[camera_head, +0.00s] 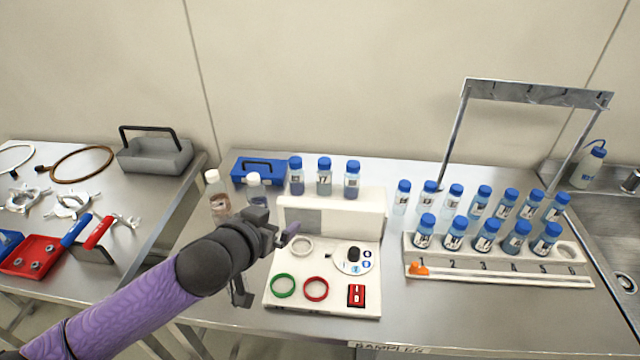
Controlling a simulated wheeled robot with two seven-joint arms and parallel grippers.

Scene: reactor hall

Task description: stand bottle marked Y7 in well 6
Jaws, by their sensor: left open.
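The bottle marked Y7 (324,179) stands upright, blue-capped, as the middle one of three bottles on the white stepped unit. The white rack (489,274) on the right has numbers along its front edge. Its well 6 (568,250) is at the right end and looks empty. Bottles stand at the wells numbered 1 to 5. My left gripper (265,262) is open and empty, at the left edge of the white unit, in front and to the left of the Y7 bottle and apart from it. My right gripper is not in view.
Two bottles (296,177) (351,181) flank Y7 closely. White-capped bottles (217,193) and a blue toolbox (258,170) stand to the left. More blue-capped bottles (481,203) stand behind the rack. A metal frame (537,94) rises at the back right. The table's front strip is clear.

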